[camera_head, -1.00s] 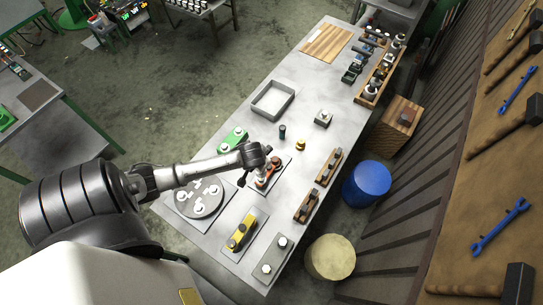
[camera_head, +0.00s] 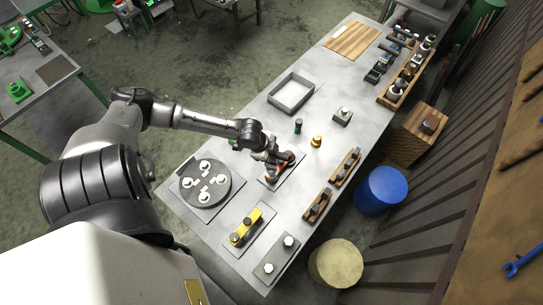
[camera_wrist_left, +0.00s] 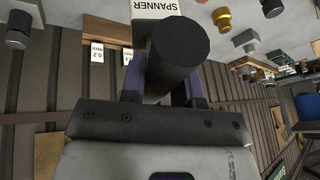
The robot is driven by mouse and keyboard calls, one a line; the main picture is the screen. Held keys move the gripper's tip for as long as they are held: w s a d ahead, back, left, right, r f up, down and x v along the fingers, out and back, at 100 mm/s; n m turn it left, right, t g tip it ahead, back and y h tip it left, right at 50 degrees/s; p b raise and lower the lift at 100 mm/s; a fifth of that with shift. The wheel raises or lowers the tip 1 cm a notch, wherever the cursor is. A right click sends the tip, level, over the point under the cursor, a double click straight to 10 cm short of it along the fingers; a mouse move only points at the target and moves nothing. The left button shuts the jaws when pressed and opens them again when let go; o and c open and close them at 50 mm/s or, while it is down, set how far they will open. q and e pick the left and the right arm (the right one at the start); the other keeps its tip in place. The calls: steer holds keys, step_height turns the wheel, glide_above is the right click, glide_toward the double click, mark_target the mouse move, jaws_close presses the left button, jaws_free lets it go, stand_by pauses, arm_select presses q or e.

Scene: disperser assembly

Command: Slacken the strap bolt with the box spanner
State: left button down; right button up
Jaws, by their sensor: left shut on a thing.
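My left gripper (camera_head: 275,160) is over an orange-red part (camera_head: 284,166) on a grey plate at mid-table, partly hiding it. In the left wrist view its fingers (camera_wrist_left: 165,85) are shut on a thick dark cylinder (camera_wrist_left: 181,50), which looks like the box spanner. A white label reading SPANNER (camera_wrist_left: 155,8) shows just beyond it. Whether the spanner touches a bolt is hidden. A yellow strap-like part (camera_head: 246,228) with dark knobs lies on another plate nearer the front. I cannot tell which bolt is the strap bolt. My right gripper is not in view.
A round dark plate (camera_head: 222,190) with white parts lies left of the gripper. A grey tray (camera_head: 291,93), a dark upright cylinder (camera_head: 298,126) and a brass knob (camera_head: 317,141) stand behind. Wooden racks (camera_head: 345,167) line the right edge. A blue drum (camera_head: 381,190) stands beside the table.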

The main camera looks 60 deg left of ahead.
arm_select(q)
steer(key=m+b, duration=0.1)
steer(key=m+h+b, duration=0.1)
steer(key=m+b, duration=0.1)
steer(key=m+g+b, duration=0.1)
steer(key=m, duration=0.1)
steer(key=shift+w+a+f+h, duration=0.1)
steer(key=shift+f+h, duration=0.25)
steer(key=shift+h, duration=0.05)
steer(key=shift+m+g+h+b, duration=0.3)
steer(key=shift+m+g+b, duration=0.2)
steer(key=shift+m+b, duration=0.7)
steer(key=shift+r, duration=0.1)
